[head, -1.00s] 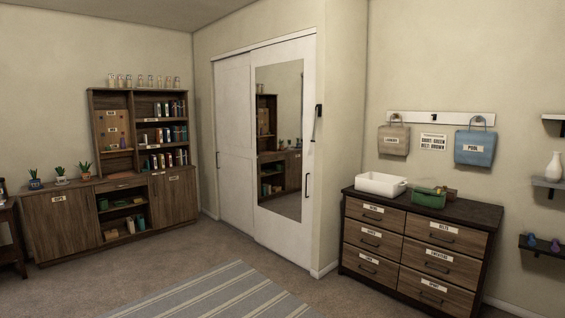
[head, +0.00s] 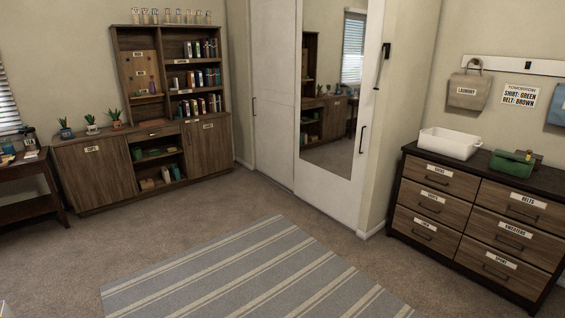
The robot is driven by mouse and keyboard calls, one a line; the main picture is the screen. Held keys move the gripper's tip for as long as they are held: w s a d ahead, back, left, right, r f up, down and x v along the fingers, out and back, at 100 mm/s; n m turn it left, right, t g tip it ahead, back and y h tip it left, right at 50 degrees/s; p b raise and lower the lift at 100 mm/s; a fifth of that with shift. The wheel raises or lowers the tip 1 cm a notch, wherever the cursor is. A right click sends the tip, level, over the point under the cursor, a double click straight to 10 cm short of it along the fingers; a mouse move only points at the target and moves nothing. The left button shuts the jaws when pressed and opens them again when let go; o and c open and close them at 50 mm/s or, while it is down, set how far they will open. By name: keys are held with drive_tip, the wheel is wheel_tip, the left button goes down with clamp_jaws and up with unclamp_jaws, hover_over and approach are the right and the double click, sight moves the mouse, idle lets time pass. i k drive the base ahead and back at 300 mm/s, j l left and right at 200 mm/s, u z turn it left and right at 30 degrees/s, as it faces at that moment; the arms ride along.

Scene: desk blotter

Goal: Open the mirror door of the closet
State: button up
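The closet's mirror door (head: 340,185) is a white panel with a tall mirror (head: 332,92), standing right of centre in the head view. A dark vertical handle (head: 362,139) sits near its right edge. To its left is a plain white closet door (head: 272,90) with a small dark handle at its left side. Both panels stand side by side and the closet front looks closed. My gripper is not in view.
A striped rug (head: 262,270) lies on the carpet before the closet. A dresser (head: 480,215) with a white bin (head: 450,143) stands right of it. A wooden bookcase cabinet (head: 92,172) stands at the left. The carpet between is clear.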

sight(339, 42)
drive_tip(key=i+u, duration=0.15)
drive_tip(key=i, duration=2.05)
drive_tip(key=i+z, duration=0.1)
drive_tip(key=i, duration=0.45)
drive_tip(key=i+j+z, duration=0.1)
drive_tip(key=i, duration=0.4)
drive_tip(key=i+j+z, duration=0.1)
drive_tip(key=i, duration=0.45)
drive_tip(key=i+j+z, duration=0.15)
drive_tip(key=i, duration=0.35)
drive_tip(key=i+j+z, duration=0.15)
drive_tip(key=i, duration=0.2)
drive_tip(key=i+j+z, duration=0.2)
drive_tip(key=i, duration=0.15)
